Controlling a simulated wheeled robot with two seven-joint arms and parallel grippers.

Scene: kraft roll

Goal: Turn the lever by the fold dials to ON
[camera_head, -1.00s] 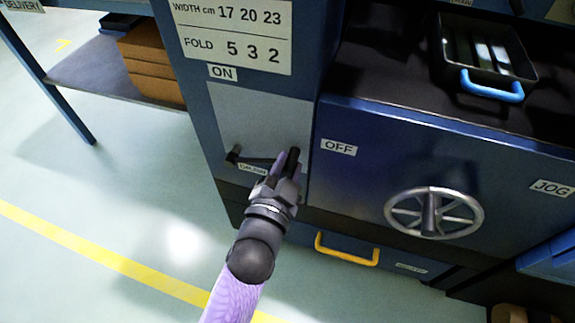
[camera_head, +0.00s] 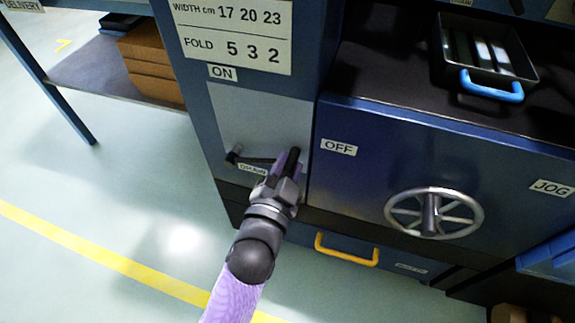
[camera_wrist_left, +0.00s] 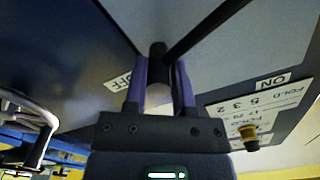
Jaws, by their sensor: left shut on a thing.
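The lever (camera_head: 262,160) is a dark bar on a grey panel, running nearly level from its pivot at the left to an upright black grip at its right end, on the OFF side. My left gripper (camera_head: 288,162) is shut on the lever's grip. In the left wrist view, the purple fingers (camera_wrist_left: 160,85) stand on either side of the black grip (camera_wrist_left: 157,58), and the bar runs off to the upper right. The ON label (camera_head: 222,73) is above the panel and the OFF label (camera_head: 339,147) to its right. My right gripper is out of view.
The fold dials' sign (camera_head: 235,40) is above ON. A spoked handwheel (camera_head: 433,214) and a yellow drawer handle (camera_head: 346,250) are to the right. A tray with a blue handle (camera_head: 491,86) sits on top. Open floor lies at the left.

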